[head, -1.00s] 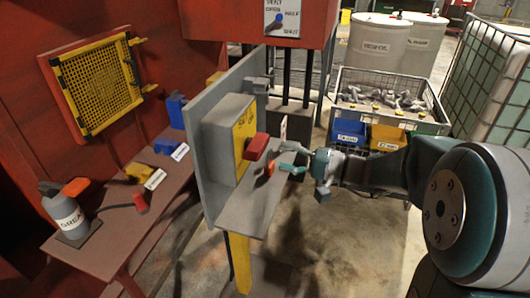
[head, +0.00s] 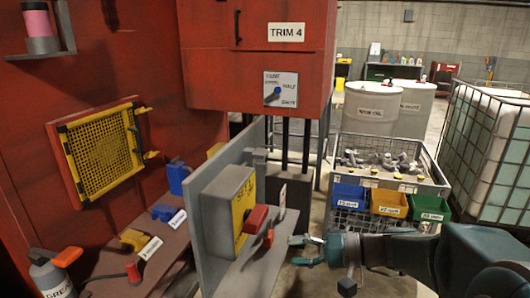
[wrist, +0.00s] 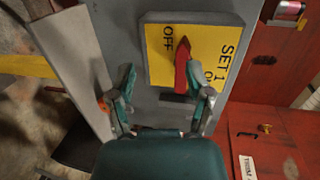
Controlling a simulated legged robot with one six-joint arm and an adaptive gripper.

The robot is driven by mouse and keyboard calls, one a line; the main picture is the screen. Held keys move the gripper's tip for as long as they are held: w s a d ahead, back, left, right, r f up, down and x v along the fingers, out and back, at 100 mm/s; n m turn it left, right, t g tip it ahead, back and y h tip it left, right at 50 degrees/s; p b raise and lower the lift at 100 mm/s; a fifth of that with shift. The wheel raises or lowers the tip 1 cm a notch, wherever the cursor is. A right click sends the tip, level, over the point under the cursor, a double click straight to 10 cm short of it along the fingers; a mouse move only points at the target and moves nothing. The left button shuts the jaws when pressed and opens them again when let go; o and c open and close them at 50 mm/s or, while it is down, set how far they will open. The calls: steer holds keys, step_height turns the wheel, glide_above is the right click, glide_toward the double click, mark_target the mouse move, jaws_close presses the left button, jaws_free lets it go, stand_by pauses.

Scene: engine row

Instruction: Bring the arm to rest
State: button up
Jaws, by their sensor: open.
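My gripper (head: 305,250) is at the end of my arm, reaching in from the right in the head view. It is open and empty. It stands just right of a grey box with a yellow face (head: 243,205) and a red handle (head: 255,219). In the wrist view my gripper (wrist: 164,95) has its fingers spread to either side below the red handle (wrist: 182,68), which lies over the yellow plate (wrist: 200,55) marked OFF and SET 1. The handle's tip is near the word OFF. I cannot tell whether a finger touches anything.
A wire crate (head: 390,160) of metal parts and coloured bins stand behind my arm. A red cabinet (head: 250,50) hangs above. A grease bottle (head: 50,278) is lower left.

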steer(key=s+d+f+n+g+h, duration=0.1)
steer(key=s+f+h, duration=0.1)
steer(key=s+h, duration=0.4)
steer(key=s+d+f+n+h, duration=0.1)
steer(key=s+f+h, duration=0.1)
steer(key=s+h, duration=0.45)
steer(key=s+d+r+n+t+h, duration=0.1)
steer(key=s+d+t+h, duration=0.1)
steer(key=s+d, duration=0.1)
steer(key=shift+s+d+r+t+h, duration=0.35)
steer(key=shift+s+d+t, duration=0.05)
steer(key=shift+d, duration=0.5)
